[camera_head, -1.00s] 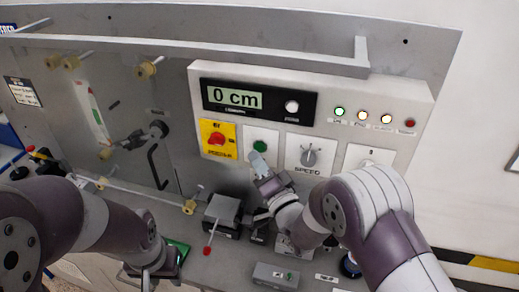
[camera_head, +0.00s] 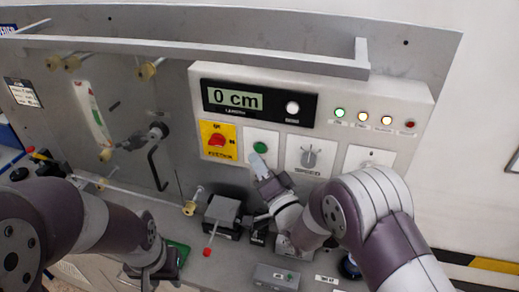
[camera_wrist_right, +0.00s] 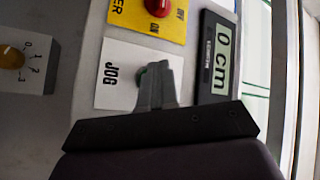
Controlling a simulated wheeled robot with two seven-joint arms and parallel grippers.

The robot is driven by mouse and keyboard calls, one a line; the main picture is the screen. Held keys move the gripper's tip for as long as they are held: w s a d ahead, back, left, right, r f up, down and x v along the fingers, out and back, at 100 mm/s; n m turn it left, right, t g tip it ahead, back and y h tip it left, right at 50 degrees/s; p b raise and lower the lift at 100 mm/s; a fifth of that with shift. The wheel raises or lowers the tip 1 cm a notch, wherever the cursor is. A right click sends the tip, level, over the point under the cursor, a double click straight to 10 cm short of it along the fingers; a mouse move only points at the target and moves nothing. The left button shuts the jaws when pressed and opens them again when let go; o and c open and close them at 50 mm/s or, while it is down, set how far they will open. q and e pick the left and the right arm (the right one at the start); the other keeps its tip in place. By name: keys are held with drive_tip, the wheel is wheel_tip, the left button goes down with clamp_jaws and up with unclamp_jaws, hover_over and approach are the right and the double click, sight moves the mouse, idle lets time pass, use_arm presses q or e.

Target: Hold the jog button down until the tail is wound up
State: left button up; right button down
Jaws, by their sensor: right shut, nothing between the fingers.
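The green jog button (camera_head: 260,147) sits on a white plate on the control panel, under the display (camera_head: 234,99), which reads 0 cm. My right gripper (camera_head: 258,165) is shut and empty, its tips just below the button. In the right wrist view the fingers (camera_wrist_right: 156,84) lie over the JOG plate (camera_wrist_right: 115,88) and cover most of the green button (camera_wrist_right: 139,78). I cannot tell whether they touch or press it. My left gripper (camera_head: 150,276) is low at the left, mostly hidden by its wrist. I cannot make out the tail.
A red knob (camera_head: 216,140) on a yellow plate is left of the button; a speed knob (camera_head: 309,158) is right of it. Lit indicator lamps (camera_head: 363,117) are at the upper right. A grey bar (camera_head: 200,50) crosses above the panel. A black crank (camera_head: 153,165) is at the left.

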drive_tip(key=shift+w+f, duration=0.1)
idle(0.8)
drive_tip(key=shift+w+d+b, duration=0.15)
drive_tip(key=shift+w+b, duration=0.15)
